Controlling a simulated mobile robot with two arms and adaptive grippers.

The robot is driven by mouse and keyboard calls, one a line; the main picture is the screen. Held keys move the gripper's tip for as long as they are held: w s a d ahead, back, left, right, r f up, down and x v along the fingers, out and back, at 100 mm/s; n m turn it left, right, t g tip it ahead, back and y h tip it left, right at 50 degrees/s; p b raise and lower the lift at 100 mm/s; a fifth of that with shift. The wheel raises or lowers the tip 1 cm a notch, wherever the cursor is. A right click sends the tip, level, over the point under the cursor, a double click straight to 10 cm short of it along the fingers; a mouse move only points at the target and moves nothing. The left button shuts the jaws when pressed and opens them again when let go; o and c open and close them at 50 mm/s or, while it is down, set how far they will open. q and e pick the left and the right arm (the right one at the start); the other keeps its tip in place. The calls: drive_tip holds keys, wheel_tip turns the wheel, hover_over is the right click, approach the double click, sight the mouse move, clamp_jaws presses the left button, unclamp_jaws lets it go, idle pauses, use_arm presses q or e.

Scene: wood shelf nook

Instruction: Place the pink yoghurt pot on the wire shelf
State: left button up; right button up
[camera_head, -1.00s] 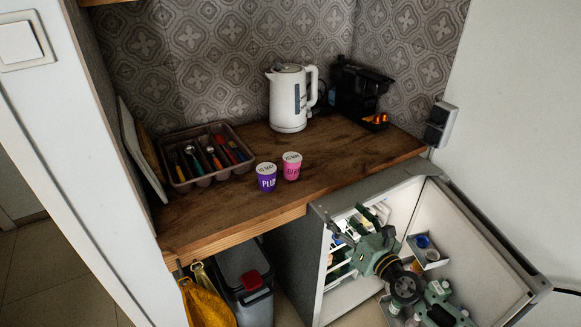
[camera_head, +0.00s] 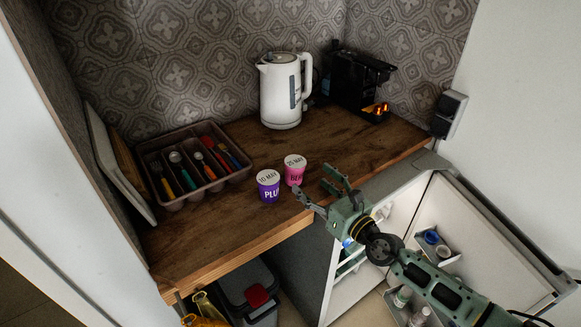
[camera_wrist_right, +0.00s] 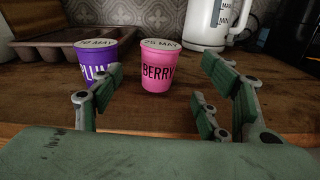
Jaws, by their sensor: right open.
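The pink yoghurt pot (camera_head: 294,172) stands upright on the wooden counter, touching or very near the purple pot (camera_head: 268,187) to its left. In the right wrist view the pink pot (camera_wrist_right: 157,66) reads "BERRY" and "25 MAY", and the purple pot (camera_wrist_right: 96,66) reads "PLUM". My right gripper (camera_head: 322,190) is open and empty at the counter's front edge, in front of the pots. In the wrist view the pink pot appears between its fingers, still beyond them. The white wire shelf (camera_head: 350,262) inside the open fridge is partly hidden by my right arm. My left gripper is not in view.
A cutlery tray (camera_head: 238,172) stands left on the counter. A white kettle (camera_head: 281,92) and a black coffee machine (camera_head: 357,83) stand at the back. The fridge door (camera_head: 462,225) hangs open to the right, with filled door bins.

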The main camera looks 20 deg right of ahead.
sight(301, 174)
drive_tip(key=shift+x, duration=0.8)
drive_tip(key=x, duration=0.4)
drive_tip(key=shift+w+a, duration=0.15)
drive_tip(key=shift+w, duration=0.3)
drive_tip(key=shift+w+a, duration=0.1)
drive_tip(key=c, duration=1.3)
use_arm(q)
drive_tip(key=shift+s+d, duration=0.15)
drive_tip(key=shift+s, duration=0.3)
use_arm(e)
drive_tip(key=shift+r, duration=0.15)
drive_tip(key=shift+c, duration=0.7)
